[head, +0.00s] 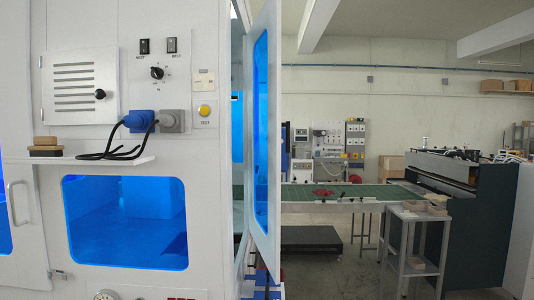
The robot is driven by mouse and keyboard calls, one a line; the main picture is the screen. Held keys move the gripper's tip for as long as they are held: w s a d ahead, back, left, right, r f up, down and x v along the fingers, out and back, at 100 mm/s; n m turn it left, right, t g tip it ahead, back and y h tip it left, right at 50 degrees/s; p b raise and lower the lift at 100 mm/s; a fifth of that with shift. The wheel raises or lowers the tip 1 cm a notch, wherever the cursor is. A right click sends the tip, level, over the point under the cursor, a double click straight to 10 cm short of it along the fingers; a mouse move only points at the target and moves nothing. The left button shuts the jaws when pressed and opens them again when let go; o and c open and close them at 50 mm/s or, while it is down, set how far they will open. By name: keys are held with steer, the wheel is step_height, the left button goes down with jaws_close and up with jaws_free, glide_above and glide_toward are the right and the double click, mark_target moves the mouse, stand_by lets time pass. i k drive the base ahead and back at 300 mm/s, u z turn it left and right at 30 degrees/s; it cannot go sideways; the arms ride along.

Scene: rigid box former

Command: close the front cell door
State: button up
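A tall white door (274,130) with a blue-tinted window stands open at the right end of the white machine cell (215,150) in the head view. It is seen nearly edge-on and swung out from the cell. A dark, narrow opening with blue light shows between the door and the cell wall. A second white door or panel (30,240) with a bar handle (18,203) is at the lower left, partly cut off by the frame. I cannot tell from this view whether that one is fully shut. My gripper is not in view.
A shelf (70,163) juts from the cell with dark cables and a wooden block (46,146) on it. A green-topped conveyor (330,195) runs behind the open door. A small grey table (415,215) stands at the right, with open floor before it.

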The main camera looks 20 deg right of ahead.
mark_target(265, 125)
steer(key=u, duration=0.05)
steer(key=k, duration=0.65)
steer(key=z, duration=1.45)
steer(key=i, duration=2.65)
steer(key=z, duration=0.05)
